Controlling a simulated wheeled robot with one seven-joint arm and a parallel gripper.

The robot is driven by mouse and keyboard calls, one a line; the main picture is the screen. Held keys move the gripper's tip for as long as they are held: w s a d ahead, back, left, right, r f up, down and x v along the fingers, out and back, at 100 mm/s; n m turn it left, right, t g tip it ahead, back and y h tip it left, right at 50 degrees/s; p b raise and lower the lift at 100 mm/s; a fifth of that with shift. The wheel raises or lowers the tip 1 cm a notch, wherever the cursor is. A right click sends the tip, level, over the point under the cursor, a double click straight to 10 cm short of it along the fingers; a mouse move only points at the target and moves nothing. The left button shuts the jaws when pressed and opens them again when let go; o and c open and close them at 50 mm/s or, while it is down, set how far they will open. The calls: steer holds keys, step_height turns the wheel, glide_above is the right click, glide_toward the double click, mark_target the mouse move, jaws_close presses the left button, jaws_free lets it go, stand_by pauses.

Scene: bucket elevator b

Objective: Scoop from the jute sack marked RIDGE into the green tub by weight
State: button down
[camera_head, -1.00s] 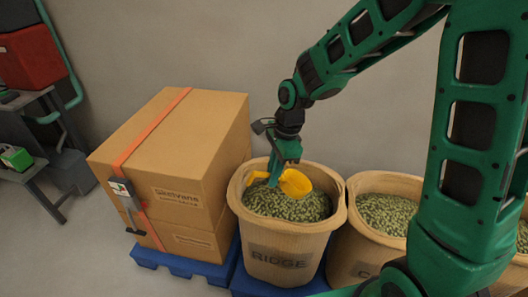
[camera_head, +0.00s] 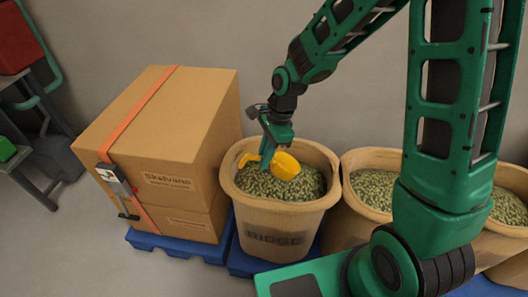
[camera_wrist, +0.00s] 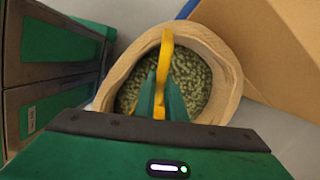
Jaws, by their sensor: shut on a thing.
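The jute sack marked RIDGE (camera_head: 278,240) stands upright, open and full of green pellets (camera_head: 305,184). My gripper (camera_head: 270,150) points down over the sack mouth, shut on a yellow scoop (camera_head: 286,165). The scoop is at the pellet surface; whether it touches or holds pellets I cannot tell. In the wrist view the gripper fingers (camera_wrist: 160,98) close around the yellow scoop (camera_wrist: 167,45), with the sack rim (camera_wrist: 226,68) around them. A green object (camera_head: 6,149), perhaps the green tub, sits on a grey bench at the far left, cut by the picture edge.
Strapped cardboard boxes (camera_head: 160,130) stand close left of the sack on a blue pallet (camera_head: 172,243), with a device hanging on the strap (camera_head: 116,182). Another pellet sack (camera_head: 352,215) stands close right. A wall is behind; the floor at front left is clear.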

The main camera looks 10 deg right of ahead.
mark_target(278, 154)
steer(key=shift+d+f+h, duration=0.3)
steer(key=shift+d+f, duration=1.2)
steer(key=shift+f, duration=2.5)
steer(key=shift+d+f+h, duration=0.3)
steer(key=shift+d+f, duration=1.2)
steer(key=shift+f, duration=2.5)
steer(key=shift+w+a+r, duration=0.1)
steer(key=shift+a+r, duration=0.1)
steer(key=shift+r, duration=2.4)
steer(key=shift+w+a+r, duration=0.1)
steer(key=shift+a+r, duration=0.1)
steer(key=shift+r, duration=2.35)
steer(key=shift+w+a+r, duration=0.1)
steer(key=shift+a+r, duration=0.1)
steer(key=shift+r, duration=2.4)
steer(key=shift+a+r, duration=0.15)
steer(key=shift+r, duration=0.05)
steer(key=shift+s+a+r+t+h, duration=0.1)
steer(key=shift+a+r+h, duration=0.1)
steer(key=shift+a+h, duration=0.45)
steer(key=shift+s+a+r+t+h, duration=0.1)
steer(key=shift+a+r+h, duration=0.05)
steer(key=shift+a+h, duration=0.45)
steer(key=shift+s+a+r+t+h, duration=0.1)
steer(key=shift+a+r+h, duration=0.1)
steer(key=shift+a+h, duration=0.45)
steer(key=shift+a+r, duration=0.1)
steer(key=shift+a, duration=0.05)
